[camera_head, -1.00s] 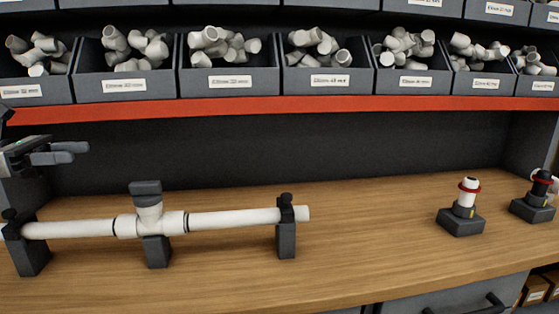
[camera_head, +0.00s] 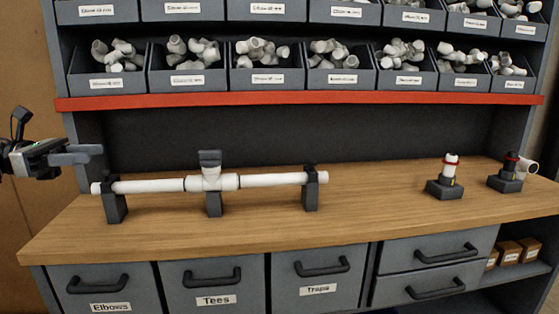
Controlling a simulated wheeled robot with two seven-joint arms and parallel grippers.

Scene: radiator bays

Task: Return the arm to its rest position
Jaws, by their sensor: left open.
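My left gripper (camera_head: 84,154) comes in at the left edge, above and left of the bench's left end. It is open with nothing seen between its fingers, and stands apart from the pipes. A white pipe run with a tee (camera_head: 211,179) in the middle lies level on several dark supports (camera_head: 310,192) on the wooden bench (camera_head: 380,203). A dark cap-like piece (camera_head: 210,158) sits on the tee's upward branch. My right gripper is not in view.
Fitting bins (camera_head: 255,80) line shelves above a red strip (camera_head: 300,98). Drawers (camera_head: 212,290) are below. The bench between pipes and stands is clear.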

